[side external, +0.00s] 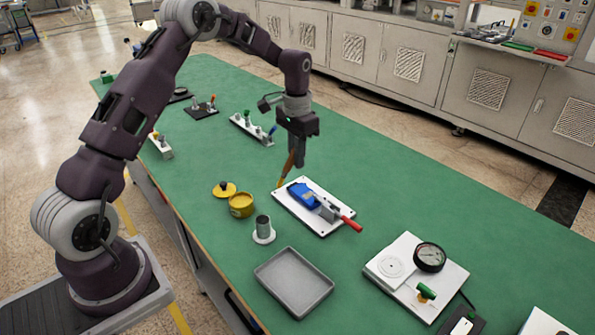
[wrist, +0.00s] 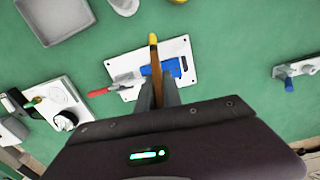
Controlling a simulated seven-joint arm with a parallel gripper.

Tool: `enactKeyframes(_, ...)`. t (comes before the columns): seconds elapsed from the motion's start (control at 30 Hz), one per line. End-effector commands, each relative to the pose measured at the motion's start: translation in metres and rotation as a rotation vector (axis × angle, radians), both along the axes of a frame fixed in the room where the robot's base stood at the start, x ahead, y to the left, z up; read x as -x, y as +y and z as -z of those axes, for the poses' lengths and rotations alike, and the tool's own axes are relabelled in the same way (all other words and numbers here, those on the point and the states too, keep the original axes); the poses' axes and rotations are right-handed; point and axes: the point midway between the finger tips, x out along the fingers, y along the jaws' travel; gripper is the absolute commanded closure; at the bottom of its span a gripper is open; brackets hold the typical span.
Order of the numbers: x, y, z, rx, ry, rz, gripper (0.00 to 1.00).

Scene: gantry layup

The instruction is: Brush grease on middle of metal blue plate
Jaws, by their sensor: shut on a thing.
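My gripper (side external: 298,160) is shut on a brush (side external: 286,169) with a brown handle and a yellow tip. The brush points down and tilts, with its tip near the left edge of the white base plate. In the wrist view the brush (wrist: 153,52) stands between the fingers. The blue metal plate (side external: 303,196) lies on the white base, beside a grey clamp with a red handle (side external: 350,223); it also shows in the wrist view (wrist: 172,68). A yellow grease pot (side external: 241,205) stands open to the left, with its yellow lid (side external: 224,190) beside it.
A metal cup on a white round base (side external: 263,231) and a grey tray (side external: 294,282) stand in front. A white board with a gauge (side external: 415,272) is at right. Tool holders (side external: 252,129) stand farther back.

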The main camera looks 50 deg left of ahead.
Motion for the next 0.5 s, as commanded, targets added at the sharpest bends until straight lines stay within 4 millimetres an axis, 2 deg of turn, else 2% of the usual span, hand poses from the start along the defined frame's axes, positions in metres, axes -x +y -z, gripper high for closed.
enactKeyframes(0.3,-0.001,0.0,-0.027,-0.001,-0.003,0.0,1.0)
enactKeyframes(0.5,0.0,0.0,-0.031,0.0,-0.001,0.0,1.0)
